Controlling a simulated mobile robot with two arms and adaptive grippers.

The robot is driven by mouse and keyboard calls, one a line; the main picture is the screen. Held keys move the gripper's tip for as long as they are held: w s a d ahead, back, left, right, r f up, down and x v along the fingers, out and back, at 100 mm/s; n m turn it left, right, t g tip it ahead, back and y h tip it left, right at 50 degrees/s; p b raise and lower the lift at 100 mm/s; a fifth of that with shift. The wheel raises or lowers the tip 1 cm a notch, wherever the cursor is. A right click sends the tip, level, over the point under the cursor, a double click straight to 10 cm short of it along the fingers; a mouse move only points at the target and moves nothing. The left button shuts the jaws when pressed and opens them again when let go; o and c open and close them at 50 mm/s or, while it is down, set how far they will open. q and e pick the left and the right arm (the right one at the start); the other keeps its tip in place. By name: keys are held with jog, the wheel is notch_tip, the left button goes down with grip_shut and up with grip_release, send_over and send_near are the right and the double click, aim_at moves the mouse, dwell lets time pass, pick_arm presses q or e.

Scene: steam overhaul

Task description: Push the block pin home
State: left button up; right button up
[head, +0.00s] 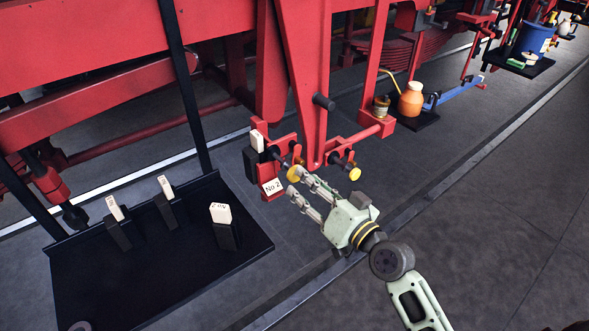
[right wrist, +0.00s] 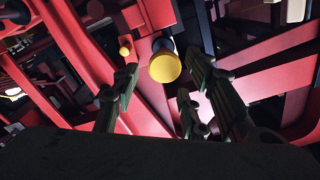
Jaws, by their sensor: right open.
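A yellow-headed pin (head: 295,173) sticks out of the red bracket beside the "No 2" tag (head: 272,187). A second yellow-headed pin (head: 354,174) stands out to its right. A dark block with a white top (head: 257,141) sits at the bracket's left. My right gripper (head: 302,182) is open, its fingers pointing at the left pin head; whether they touch it I cannot tell. In the right wrist view, a large yellow head (right wrist: 165,67) lies ahead between the open fingers (right wrist: 160,88), with a smaller yellow head (right wrist: 125,48) to its left. My left gripper is out of view.
A black tray (head: 160,275) at the left holds several dark blocks with white tops. Red frame beams (head: 312,80) hang above and behind the pins. An orange bottle (head: 411,98) stands on a dark shelf to the right. The floor at the right is clear.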

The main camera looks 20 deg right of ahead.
aim_at(283, 162)
jog(key=p+x, duration=0.1)
jog(key=x, duration=0.4)
jog(key=shift+f, duration=0.1)
grip_shut()
dwell(0.4)
